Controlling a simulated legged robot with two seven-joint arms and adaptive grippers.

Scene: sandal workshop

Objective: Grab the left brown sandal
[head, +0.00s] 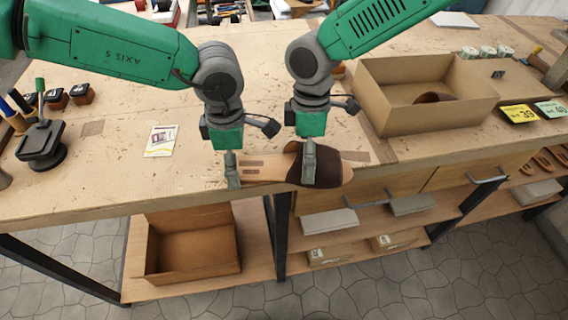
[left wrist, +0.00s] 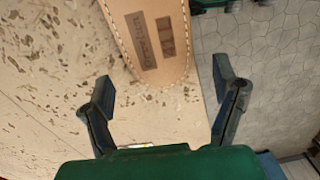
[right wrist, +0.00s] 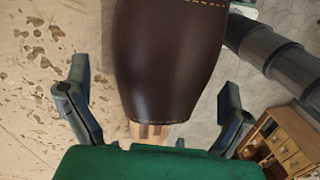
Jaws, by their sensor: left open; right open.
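A brown sandal (head: 333,171) with a tan insole and a wide dark brown strap lies at the table's front edge, heel to the left. My left gripper (head: 240,160) is open above the heel end. In the left wrist view the stamped heel (left wrist: 153,45) shows ahead of and between the spread fingers. My right gripper (head: 313,150) is open over the strap; one finger hides part of it. In the right wrist view the dark strap (right wrist: 168,60) fills the space between the open fingers. I cannot tell whether any finger touches the sandal.
An open cardboard box (head: 425,122) at the right holds a dark brown item, partly hidden. A printed card (head: 161,141) lies to the left. A dark stand (head: 42,146) and small jars are at far left. Yellow and green price tags (head: 520,114) lie at right. A lower shelf holds another box (head: 190,250).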

